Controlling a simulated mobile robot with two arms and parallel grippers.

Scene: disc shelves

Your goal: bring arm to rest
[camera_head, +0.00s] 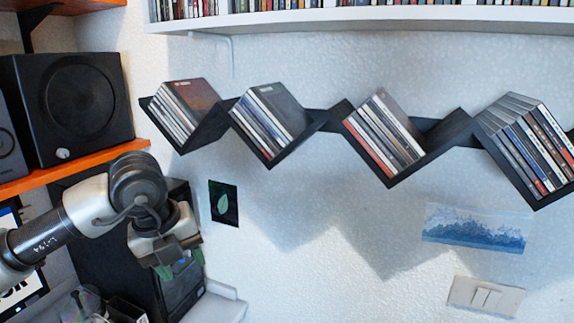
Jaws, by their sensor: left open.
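My left arm comes in from the left edge. My left gripper (181,270) hangs at the lower left, pointing down, with green fingertips. It is open, and I see nothing between its fingers. It is below the zigzag shelf and apart from it. The black zigzag wall shelf (447,134) holds several groups of disc cases, among them a left group (185,110), a second group (270,115), a third group (383,132) and a right group (530,140). My right gripper is not in view.
A black speaker (72,105) stands on an orange shelf (75,168) above my arm. A white shelf (370,19) with discs runs along the top. A leaf picture (224,203), a mountain picture (476,228) and a light switch (486,297) are on the wall. The lower middle is clear.

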